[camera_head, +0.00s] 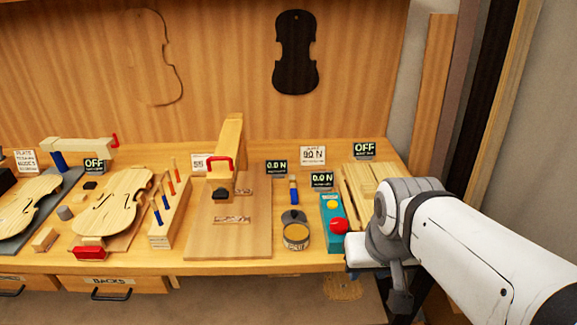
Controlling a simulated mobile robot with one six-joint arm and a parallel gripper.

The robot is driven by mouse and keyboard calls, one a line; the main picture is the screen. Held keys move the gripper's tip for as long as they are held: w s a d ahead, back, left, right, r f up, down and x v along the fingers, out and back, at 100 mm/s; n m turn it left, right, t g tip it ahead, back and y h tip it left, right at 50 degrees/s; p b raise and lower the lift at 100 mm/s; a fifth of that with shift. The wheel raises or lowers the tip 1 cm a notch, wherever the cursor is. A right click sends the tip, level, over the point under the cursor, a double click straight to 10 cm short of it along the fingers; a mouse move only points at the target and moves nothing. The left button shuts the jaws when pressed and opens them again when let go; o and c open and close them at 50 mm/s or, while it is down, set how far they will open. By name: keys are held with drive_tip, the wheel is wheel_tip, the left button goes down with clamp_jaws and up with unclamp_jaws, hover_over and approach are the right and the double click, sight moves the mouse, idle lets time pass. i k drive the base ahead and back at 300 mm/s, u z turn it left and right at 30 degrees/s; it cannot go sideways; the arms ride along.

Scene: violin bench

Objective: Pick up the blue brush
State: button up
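A small blue-handled item (293,192), which looks like the blue brush, lies on the bench right of centre, behind a round glue-coloured pot (296,235). Its pale end points to the back. My arm comes in from the right, and its grey end, my gripper (400,301), hangs down past the bench's front right edge. It is well right of the brush and in front of it, apart from it. The fingers are not clear, so I cannot tell open from shut.
A teal box with a red button (339,226) stands between the brush and my arm. A wooden board with a post (230,222) is left of the brush. Small display signs (277,168) stand behind it. Violin bodies (113,202) and a tool rack (168,212) fill the left.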

sight(293, 194)
drive_tip(key=z, duration=0.05)
drive_tip(key=i, duration=1)
drive_tip(key=u, duration=0.05)
